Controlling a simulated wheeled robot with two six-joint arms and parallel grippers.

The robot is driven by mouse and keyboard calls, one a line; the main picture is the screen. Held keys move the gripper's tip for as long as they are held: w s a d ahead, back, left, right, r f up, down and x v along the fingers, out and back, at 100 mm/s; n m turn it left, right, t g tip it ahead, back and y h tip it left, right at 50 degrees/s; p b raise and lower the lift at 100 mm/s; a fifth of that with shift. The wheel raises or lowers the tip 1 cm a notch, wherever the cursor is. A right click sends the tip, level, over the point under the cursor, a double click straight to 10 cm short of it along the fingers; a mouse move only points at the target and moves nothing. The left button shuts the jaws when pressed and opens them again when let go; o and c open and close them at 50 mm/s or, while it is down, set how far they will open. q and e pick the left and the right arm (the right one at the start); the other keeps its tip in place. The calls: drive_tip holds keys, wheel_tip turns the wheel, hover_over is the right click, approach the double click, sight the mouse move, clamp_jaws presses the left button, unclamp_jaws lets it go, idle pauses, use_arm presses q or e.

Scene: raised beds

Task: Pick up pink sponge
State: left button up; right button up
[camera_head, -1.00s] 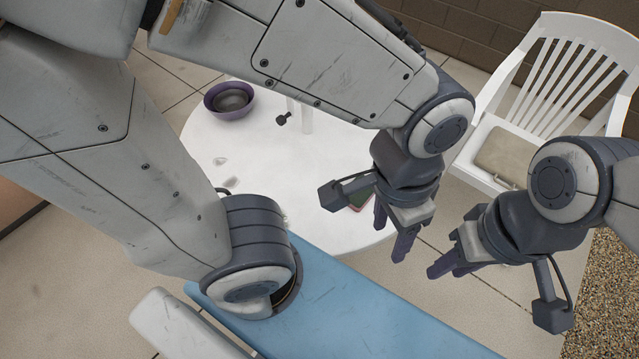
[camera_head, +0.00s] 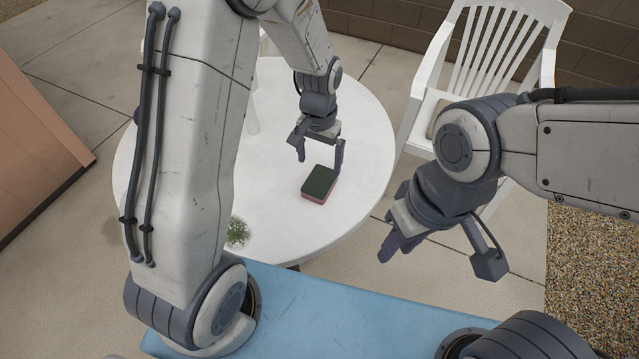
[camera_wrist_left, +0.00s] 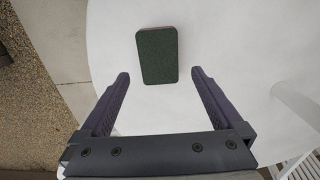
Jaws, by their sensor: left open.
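The pink sponge (camera_head: 319,184) lies flat on the white round table, with a dark green top and a pink lower side. In the left wrist view its green top (camera_wrist_left: 158,55) shows beyond the fingertips, centred between them. My left gripper (camera_head: 320,158) is open and empty, above the table just behind the sponge. It also shows in the left wrist view (camera_wrist_left: 159,76) with its fingers wide apart.
The white table (camera_head: 290,235) is mostly clear around the sponge. A small green plant (camera_head: 237,232) is partly hidden by my left arm. A white chair (camera_head: 490,60) stands behind on the right. A blue surface (camera_head: 330,320) lies in front.

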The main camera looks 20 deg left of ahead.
sight(320, 180)
use_arm(q)
wheel_tip(320, 180, down, 7)
drive_tip(key=shift+r, duration=0.15)
drive_tip(key=shift+c, duration=0.3)
drive_tip(key=c, duration=1.2)
drive_tip(key=shift+r, duration=0.2)
drive_tip(key=r, duration=0.4)
drive_tip(key=shift+d+r, duration=0.15)
drive_tip(key=shift+d, duration=0.1)
drive_tip(key=s+d+r, duration=0.1)
drive_tip(key=d+r, duration=0.1)
drive_tip(key=d, duration=0.1)
drive_tip(key=s+d+r, duration=0.2)
drive_tip(key=d, duration=0.2)
drive_tip(key=s+d+r, duration=0.1)
drive_tip(key=d+r, duration=0.1)
drive_tip(key=d, duration=0.1)
drive_tip(key=shift+s+d+r, duration=0.15)
drive_tip(key=shift+s+r, duration=0.05)
drive_tip(key=shift+s, duration=0.2)
